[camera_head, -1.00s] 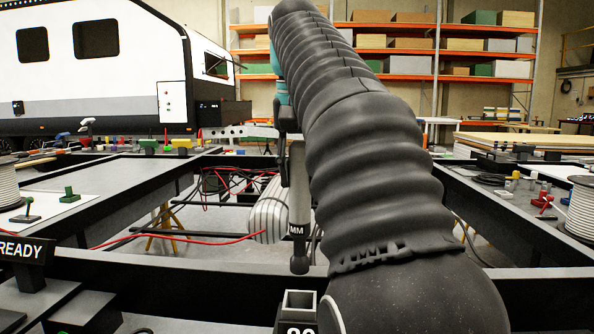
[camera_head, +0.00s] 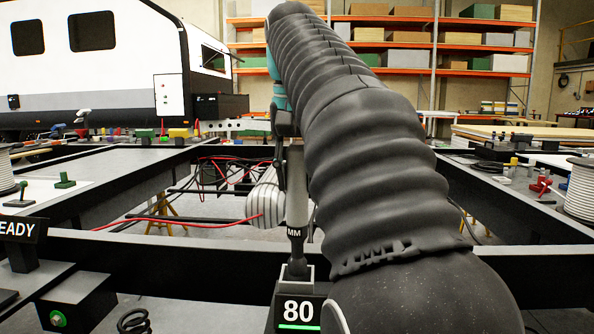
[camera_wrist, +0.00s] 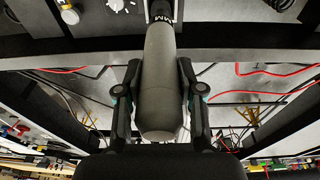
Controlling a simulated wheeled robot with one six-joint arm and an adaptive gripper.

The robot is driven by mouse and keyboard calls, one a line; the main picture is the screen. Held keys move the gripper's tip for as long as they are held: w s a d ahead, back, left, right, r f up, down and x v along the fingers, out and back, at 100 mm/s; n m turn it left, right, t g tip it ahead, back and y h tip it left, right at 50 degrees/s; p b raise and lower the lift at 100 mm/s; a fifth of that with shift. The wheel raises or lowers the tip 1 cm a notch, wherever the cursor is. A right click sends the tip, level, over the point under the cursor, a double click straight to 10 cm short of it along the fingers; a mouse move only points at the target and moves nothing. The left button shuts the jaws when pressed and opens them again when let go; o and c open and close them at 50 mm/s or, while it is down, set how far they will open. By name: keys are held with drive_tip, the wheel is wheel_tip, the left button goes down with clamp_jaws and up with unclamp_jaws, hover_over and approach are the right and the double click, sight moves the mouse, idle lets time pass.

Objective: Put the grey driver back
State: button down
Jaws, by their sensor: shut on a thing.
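The grey driver (camera_head: 297,195) hangs upright in the head view, with a dark lower end marked MM. My gripper (camera_wrist: 158,92) is shut on its grey body in the wrist view, one finger on each side. The driver (camera_wrist: 160,75) fills the middle of that view. Its lower end is at the mouth of a dark holder (camera_head: 297,311) marked 80, which has a green bar lit below the number. How deep the tip sits is hard to tell. In the head view my arm hides part of the gripper and the holder's right side.
A black frame beam (camera_head: 190,262) runs across behind the holder. A READY sign (camera_head: 18,231) and a dark box with a green button (camera_head: 58,318) stand to the left. A red cable (camera_head: 180,218) and a striped tank (camera_head: 264,200) lie beyond the beam.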

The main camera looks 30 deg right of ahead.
sight(297, 209)
drive_tip(key=shift+f+b, duration=2)
drive_tip(key=shift+f, duration=1.2)
drive_tip(key=c, duration=0.6)
unclamp_jaws()
drive_tip(key=shift+c, duration=0.2)
drive_tip(key=shift+r, duration=0.1)
